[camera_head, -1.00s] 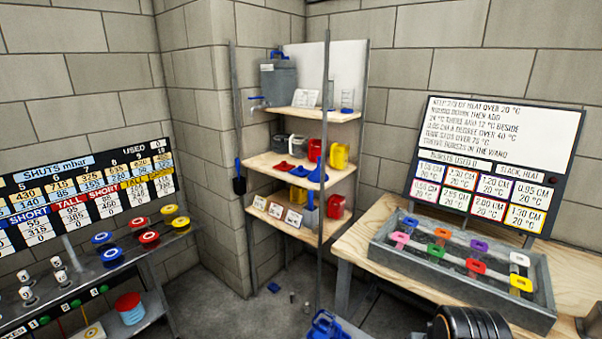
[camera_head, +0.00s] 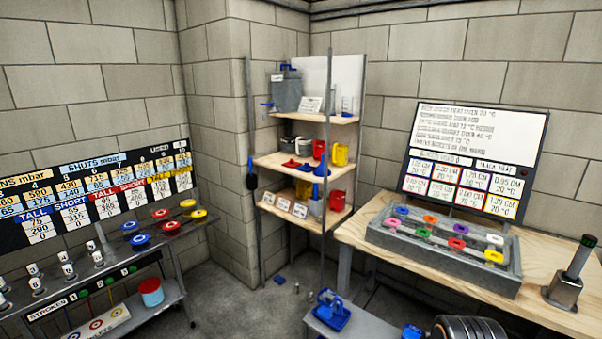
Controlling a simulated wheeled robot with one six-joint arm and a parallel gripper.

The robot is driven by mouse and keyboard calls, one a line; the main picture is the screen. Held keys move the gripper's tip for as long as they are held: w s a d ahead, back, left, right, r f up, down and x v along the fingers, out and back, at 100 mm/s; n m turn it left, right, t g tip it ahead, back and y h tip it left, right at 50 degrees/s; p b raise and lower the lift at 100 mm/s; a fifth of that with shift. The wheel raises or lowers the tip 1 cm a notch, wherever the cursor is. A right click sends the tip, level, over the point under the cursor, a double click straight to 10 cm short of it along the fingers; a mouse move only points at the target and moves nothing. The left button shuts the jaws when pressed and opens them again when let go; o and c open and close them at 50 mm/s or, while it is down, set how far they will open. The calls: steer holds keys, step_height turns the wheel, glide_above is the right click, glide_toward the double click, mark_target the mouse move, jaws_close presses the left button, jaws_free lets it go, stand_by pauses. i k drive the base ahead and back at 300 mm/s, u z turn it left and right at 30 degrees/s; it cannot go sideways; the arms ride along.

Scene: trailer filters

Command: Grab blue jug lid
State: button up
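Several small flat pieces lie on the middle board of the shelf rack, among them a blue piece (camera_head: 321,170) at the front and a red piece (camera_head: 291,163) behind it. They look like lids, but they are too small to be sure. A red jug (camera_head: 319,149) and a yellow jug (camera_head: 340,153) stand beside them. A larger blue object (camera_head: 331,310) sits on a low grey bench (camera_head: 345,325) at the bottom. I cannot tell whether it is a jug or has a lid. My gripper is not in view.
A wooden table (camera_head: 360,232) with a grey tray (camera_head: 440,266) of coloured tags stands right. A metal bench (camera_head: 110,275) with coloured discs stands left. A small blue piece (camera_head: 279,280) lies on the floor. Open floor (camera_head: 240,310) lies between the benches.

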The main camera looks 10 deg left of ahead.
mark_target(307, 168)
steer(key=u, duration=0.6)
steer(key=i, duration=0.85)
steer(key=u, duration=1)
steer(key=i, duration=1.5)
steer(key=z, duration=0.35)
steer(key=i, duration=1.1)
steer(key=z, duration=0.45)
